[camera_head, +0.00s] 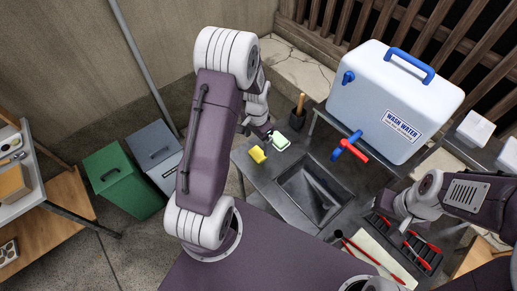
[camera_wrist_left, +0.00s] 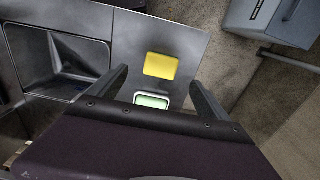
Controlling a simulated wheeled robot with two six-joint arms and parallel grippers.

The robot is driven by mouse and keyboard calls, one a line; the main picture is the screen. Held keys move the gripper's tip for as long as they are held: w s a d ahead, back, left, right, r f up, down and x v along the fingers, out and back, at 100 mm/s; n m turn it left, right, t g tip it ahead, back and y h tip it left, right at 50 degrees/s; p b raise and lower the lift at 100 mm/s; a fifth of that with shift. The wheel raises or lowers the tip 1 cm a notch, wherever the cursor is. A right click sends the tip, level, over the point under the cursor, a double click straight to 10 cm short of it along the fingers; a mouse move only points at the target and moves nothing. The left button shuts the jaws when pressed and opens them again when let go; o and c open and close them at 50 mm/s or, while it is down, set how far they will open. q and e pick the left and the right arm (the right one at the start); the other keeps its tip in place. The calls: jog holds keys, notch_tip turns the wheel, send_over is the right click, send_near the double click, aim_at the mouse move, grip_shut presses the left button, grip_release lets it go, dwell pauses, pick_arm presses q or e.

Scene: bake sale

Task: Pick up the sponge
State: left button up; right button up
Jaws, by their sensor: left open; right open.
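A yellow sponge (camera_head: 257,154) lies flat on the dark metal counter, left of the sink. It also shows in the left wrist view (camera_wrist_left: 161,65), ahead of and between the two fingers. My left gripper (camera_head: 264,131) is open and empty, above the counter close to the sponge. A pale green block in a white dish (camera_head: 280,141) sits beside the sponge; in the left wrist view it is partly hidden by the gripper body. My right gripper (camera_head: 405,211) is open at the right, near the tool rack, away from the sponge; its fingertips are hard to make out.
A sink basin (camera_head: 313,193) is right of the sponge. A wash water container (camera_head: 393,98) with blue and red taps stands behind it. A dark cup (camera_head: 298,118) holds a wooden-handled tool. A rack with red-handled tools (camera_head: 408,248) lies at the right. Green (camera_head: 122,178) and grey (camera_head: 158,155) bins stand left.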

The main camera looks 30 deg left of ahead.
aim_at(258, 153)
pick_arm(q)
jog(key=shift+w+a, duration=0.25)
jog(key=shift+f, duration=0.15)
notch_tip(258, 153, down, 3)
jog(key=shift+s+f+p, duration=0.1)
jog(key=shift+p, duration=0.3)
jog(key=shift+f, duration=0.35)
jog(key=f, duration=0.1)
jog(key=f+p, duration=0.1)
jog(key=f, duration=0.2)
jog(key=shift+w+d+f+p, duration=0.2)
jog(key=shift+d+f+p, duration=0.05)
jog(key=shift+f+p, duration=0.1)
jog(key=shift+f, duration=0.2)
jog(key=c, duration=1.4)
pick_arm(e)
notch_tip(258, 153, up, 3)
jog(key=shift+w+r, duration=0.1)
pick_arm(q)
jog(key=shift+r, duration=0.1)
